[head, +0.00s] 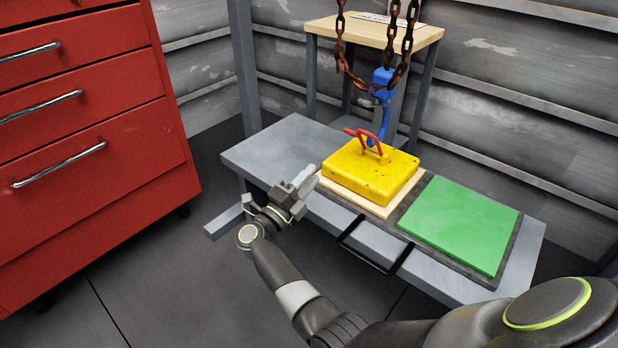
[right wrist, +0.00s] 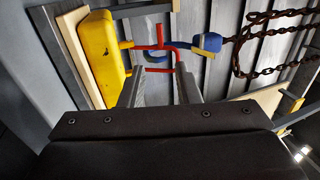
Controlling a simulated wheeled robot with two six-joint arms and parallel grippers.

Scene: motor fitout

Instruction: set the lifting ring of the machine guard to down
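The yellow machine guard (head: 368,172) sits on a pale wooden board on the bench. Its red lifting ring (head: 364,137) stands up from the top, leaning somewhat. A blue hook (head: 384,112) hangs on the chain, its curved end at the ring; I cannot tell whether it passes through. My right gripper (head: 305,183) is just left of the guard. In the right wrist view its two grey fingers (right wrist: 160,86) are apart and empty, with the red ring (right wrist: 166,52) just beyond them and the guard (right wrist: 103,58) at left. My left gripper is out of view.
A green panel (head: 462,222) lies on a dark mat right of the guard. A black handle (head: 372,262) sticks out at the bench front. Rusty chains (head: 346,60) hang before a wooden-topped stand (head: 435,32). A red drawer cabinet (head: 85,120) stands left. The bench's left end is clear.

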